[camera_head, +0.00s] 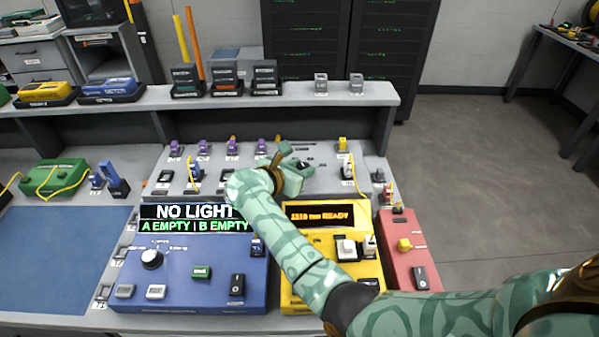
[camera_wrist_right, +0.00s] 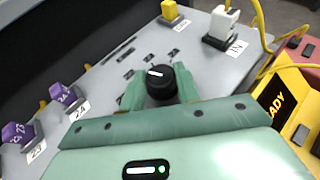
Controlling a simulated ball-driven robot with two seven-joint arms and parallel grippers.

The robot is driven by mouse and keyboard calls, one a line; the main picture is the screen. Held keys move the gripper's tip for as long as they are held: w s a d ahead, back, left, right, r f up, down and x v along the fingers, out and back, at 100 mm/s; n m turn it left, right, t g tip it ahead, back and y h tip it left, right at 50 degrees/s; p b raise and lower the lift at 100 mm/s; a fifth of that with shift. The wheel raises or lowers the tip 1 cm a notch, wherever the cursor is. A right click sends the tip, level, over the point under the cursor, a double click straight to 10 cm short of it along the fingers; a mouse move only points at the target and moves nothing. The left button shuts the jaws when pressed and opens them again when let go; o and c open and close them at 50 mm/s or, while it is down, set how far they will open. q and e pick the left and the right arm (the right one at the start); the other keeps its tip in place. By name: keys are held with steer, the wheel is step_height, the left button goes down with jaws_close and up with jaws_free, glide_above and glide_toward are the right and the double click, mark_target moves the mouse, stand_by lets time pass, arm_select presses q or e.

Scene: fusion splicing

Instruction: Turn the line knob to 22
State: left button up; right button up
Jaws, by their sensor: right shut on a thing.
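The line knob (camera_wrist_right: 160,84) is a round black knob with a white mark on top, on the sloping grey panel (camera_wrist_right: 115,75). In the head view the right gripper (camera_head: 298,168) is over the middle of the grey panel, and the hand mostly hides the knob. The small markings around the knob are too small to read. My left gripper is not in view.
Purple connectors (camera_wrist_right: 65,97) sit left of the knob with labels 23 and 24. A white connector (camera_wrist_right: 223,22) and a yellow one (camera_wrist_right: 169,10) stand beyond. A blue meter (camera_head: 190,275) reads NO LIGHT; a yellow unit (camera_head: 300,240) and red box (camera_head: 400,235) stand beside it.

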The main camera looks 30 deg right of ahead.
steer(key=shift+g, duration=0.3)
steer(key=o, duration=1)
